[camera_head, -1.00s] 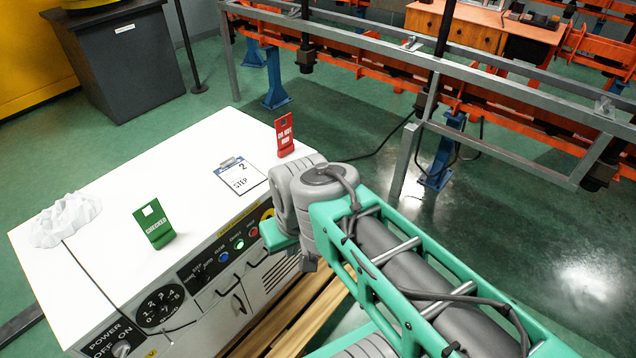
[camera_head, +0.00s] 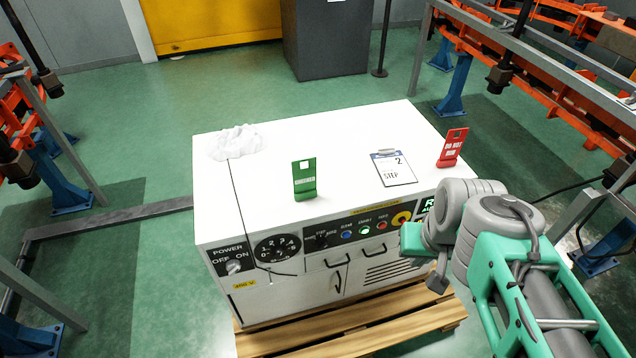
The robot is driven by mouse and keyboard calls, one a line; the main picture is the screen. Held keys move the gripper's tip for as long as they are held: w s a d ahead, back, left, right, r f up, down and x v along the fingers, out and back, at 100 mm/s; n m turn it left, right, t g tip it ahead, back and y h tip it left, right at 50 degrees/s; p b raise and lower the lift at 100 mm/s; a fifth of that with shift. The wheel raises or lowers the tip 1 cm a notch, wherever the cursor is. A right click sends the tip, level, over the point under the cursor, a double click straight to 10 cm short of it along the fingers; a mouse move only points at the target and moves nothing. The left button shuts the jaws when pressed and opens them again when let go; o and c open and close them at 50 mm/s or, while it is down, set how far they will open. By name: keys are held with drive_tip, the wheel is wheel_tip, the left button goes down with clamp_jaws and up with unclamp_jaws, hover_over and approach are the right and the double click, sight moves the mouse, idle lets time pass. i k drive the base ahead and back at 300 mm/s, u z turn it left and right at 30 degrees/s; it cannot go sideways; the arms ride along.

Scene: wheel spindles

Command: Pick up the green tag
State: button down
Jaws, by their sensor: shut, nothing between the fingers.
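The green tag (camera_head: 305,180) stands upright on the white top of the control cabinet (camera_head: 350,125), near its front edge and left of the clipboard. It has a white square near its top and a pale lettered label lower down. My arm shows at the lower right, with its grey joint beside the cabinet's front right corner, apart from the tag. I cannot make out my gripper's fingers in this view. Nothing covers the tag.
A red tag (camera_head: 453,148) and a clipboard (camera_head: 394,168) marked 2 STEP are right of the green tag. A crumpled white cloth (camera_head: 236,142) lies at the back left. A wooden pallet (camera_head: 350,335) is under the cabinet. Orange-and-grey rails stand on both sides.

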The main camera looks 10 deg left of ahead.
sight(305, 180)
drive_tip(key=u, duration=3.7)
drive_tip(key=k, duration=0.75)
drive_tip(key=z, duration=0.25)
